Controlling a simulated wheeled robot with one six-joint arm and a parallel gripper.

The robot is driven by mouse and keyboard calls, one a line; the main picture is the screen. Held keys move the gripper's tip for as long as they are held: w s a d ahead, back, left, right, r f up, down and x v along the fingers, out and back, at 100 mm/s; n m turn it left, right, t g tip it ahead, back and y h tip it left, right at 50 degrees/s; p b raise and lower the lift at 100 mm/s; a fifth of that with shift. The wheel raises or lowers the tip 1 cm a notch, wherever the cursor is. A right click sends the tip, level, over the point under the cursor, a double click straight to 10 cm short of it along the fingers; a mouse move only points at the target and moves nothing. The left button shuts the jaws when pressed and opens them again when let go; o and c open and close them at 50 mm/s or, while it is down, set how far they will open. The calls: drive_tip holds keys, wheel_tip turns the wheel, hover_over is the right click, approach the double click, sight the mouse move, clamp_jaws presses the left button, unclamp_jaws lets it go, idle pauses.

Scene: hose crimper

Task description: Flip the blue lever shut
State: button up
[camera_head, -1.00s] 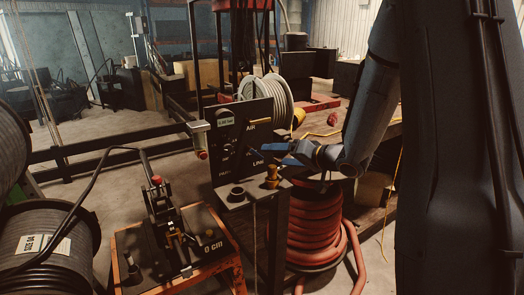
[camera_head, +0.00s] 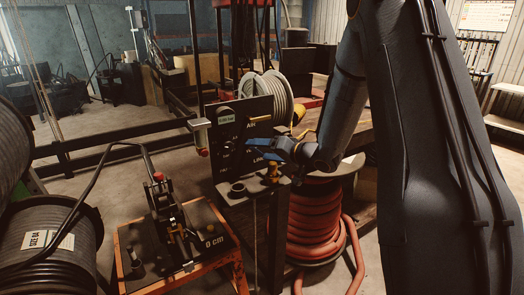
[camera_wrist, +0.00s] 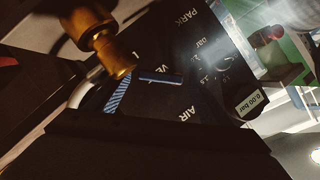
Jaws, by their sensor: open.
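The dark valve panel (camera_head: 258,136) carries white lettering, and it also fills the middle of the wrist view (camera_wrist: 215,55). My gripper (camera_head: 271,150) is open, with blue fingers close to the front of the panel, above a small stand. In the wrist view, a ribbed blue strip (camera_wrist: 117,95) and a thin blue bar (camera_wrist: 160,79) show against the panel. I cannot tell whether the bar is the lever or one of my fingers. No contact with a lever can be made out.
A brass fitting (camera_head: 273,172) stands on the stand just below my gripper and looms close in the wrist view (camera_wrist: 108,45). A crimper on an orange-framed bench (camera_head: 222,251) is at left. A red hose coil (camera_head: 318,222) sits below right. A pale reel (camera_head: 267,95) is behind the panel.

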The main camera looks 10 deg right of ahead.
drive_tip(key=c, duration=1)
drive_tip(key=shift+o, duration=0.2)
drive_tip(key=shift+a+r+n+t+h+b, duration=0.1)
drive_tip(key=shift+r+n+h+b, duration=0.2)
drive_tip(key=shift+n+h, duration=0.55)
drive_tip(key=shift+d+r+n+t+h+b, duration=0.1)
drive_tip(key=shift+r+n+h+b, duration=0.3)
drive_tip(key=shift+n, duration=0.8)
drive_tip(key=shift+a+r+n+t+h+b, duration=0.1)
drive_tip(key=shift+r+n+h, duration=0.3)
drive_tip(key=shift+n+h, duration=0.5)
drive_tip(key=shift+r, duration=0.1)
drive_tip(key=o, duration=1)
drive_tip(key=shift+c, duration=0.2)
drive_tip(key=shift+n, duration=0.25)
